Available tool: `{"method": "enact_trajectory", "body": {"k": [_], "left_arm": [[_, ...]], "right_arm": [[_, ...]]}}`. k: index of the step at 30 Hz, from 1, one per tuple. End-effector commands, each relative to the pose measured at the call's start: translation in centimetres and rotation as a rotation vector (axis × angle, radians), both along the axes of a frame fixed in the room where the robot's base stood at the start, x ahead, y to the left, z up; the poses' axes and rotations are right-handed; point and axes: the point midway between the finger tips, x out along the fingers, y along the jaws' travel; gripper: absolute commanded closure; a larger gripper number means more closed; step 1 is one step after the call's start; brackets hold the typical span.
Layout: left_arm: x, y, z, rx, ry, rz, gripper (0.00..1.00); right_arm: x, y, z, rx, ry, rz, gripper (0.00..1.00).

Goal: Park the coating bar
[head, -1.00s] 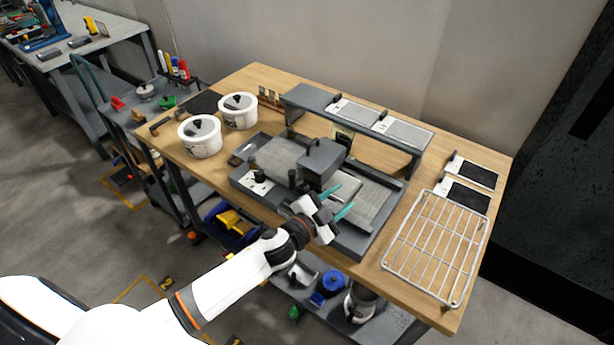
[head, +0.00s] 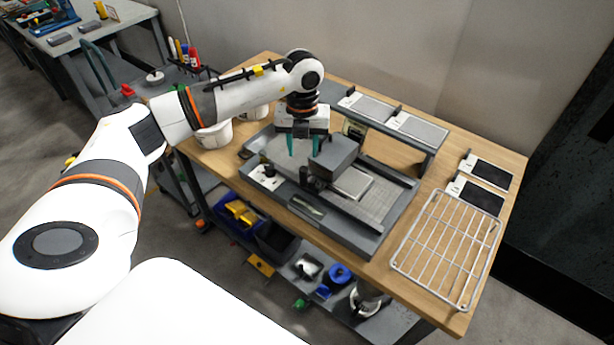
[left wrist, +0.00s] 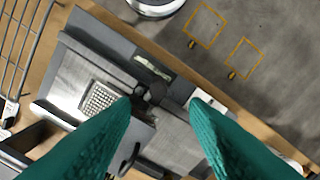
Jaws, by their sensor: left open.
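The grey coating machine (head: 375,235) stands on the wooden table, with a flat bed (head: 395,205) and a dark box-like carriage (head: 335,155) across it. A pale plate (head: 352,182) lies on the bed beside the carriage. It also shows, with a grid pattern, in the left wrist view (left wrist: 100,97). My left gripper (head: 303,147) points down over the machine, left of the carriage. Its teal fingers are open, with nothing visibly held between them. In the left wrist view, dark round knobs (left wrist: 155,93) appear between the fingers. I cannot single out the coating bar.
A raised grey shelf (head: 425,150) with flat panels stands behind the machine. A wire rack (head: 445,250) and two dark-faced panels (head: 478,195) lie at the right. White tubs (head: 215,135) are partly hidden behind my arm. A lower shelf (head: 330,310) holds several items.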

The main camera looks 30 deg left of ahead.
Motion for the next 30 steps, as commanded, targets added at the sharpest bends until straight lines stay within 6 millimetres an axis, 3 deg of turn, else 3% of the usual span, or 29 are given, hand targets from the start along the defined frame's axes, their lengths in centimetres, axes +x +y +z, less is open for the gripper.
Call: {"method": "enact_trajectory", "body": {"k": [12,18,30], "left_arm": [[-0.1,-0.3,-7.7,-0.007,0.005,-0.004,0.59],[-0.1,-0.3,-10.4,-0.009,0.003,-0.004,0.59],[0.0,-0.2,-11.4,-0.008,0.000,-0.006,0.59]], "right_arm": [[0.0,-0.3,2.1,-0.003,-0.001,0.001,1.00],[0.0,-0.2,2.6,-0.003,-0.001,0.001,1.00],[0.0,-0.2,2.6,-0.003,-0.001,0.001,1.00]]}}
